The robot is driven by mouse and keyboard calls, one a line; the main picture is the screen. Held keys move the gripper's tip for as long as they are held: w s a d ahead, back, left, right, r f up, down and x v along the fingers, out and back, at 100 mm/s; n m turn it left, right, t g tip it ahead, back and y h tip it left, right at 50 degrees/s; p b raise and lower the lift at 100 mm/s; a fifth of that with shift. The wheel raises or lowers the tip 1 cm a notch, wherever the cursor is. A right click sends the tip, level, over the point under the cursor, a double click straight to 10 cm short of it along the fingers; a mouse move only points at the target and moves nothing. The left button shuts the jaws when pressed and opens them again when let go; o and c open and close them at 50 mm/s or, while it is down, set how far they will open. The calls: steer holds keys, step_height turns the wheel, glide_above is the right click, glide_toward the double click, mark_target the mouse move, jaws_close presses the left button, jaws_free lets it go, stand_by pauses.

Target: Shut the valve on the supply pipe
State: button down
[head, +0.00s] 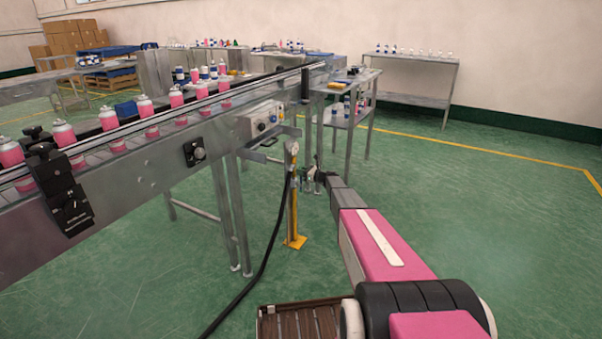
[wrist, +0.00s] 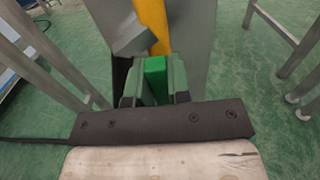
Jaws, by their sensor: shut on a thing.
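In the wrist view, the bright green valve handle (wrist: 155,68) sits between the two dark fingers of my gripper (wrist: 156,88), which is shut on it. A yellow post (wrist: 152,25) and grey metal parts stand just behind the handle. In the head view, my gripper (head: 312,178) is beside the upright supply pipe stand (head: 293,205), which has a round gauge on top and a yellow foot. The handle is too small or hidden there to make out. Whether the valve is open or shut I cannot tell.
The conveyor (head: 130,165) with several pink cans runs along the left. A black hose (head: 265,260) hangs from the stand to the floor. A metal table (head: 350,110) stands behind my gripper. The green floor (head: 480,200) at right is clear.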

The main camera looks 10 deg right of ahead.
steer(key=shift+w, duration=0.1)
steer(key=w+d+f+m, duration=0.5)
steer(key=w+f+m, duration=0.2)
steer(key=m, duration=1.1)
steer(key=shift+f, duration=0.9)
steer(key=shift+d+f, duration=0.1)
steer(key=shift+f, duration=0.05)
steer(key=c, duration=1.1)
jaws_free()
steer(key=shift+o, duration=0.2)
steer(key=shift+s, duration=0.1)
steer(key=v, duration=1)
steer(key=shift+s+d, duration=0.2)
steer(key=shift+d, duration=0.1)
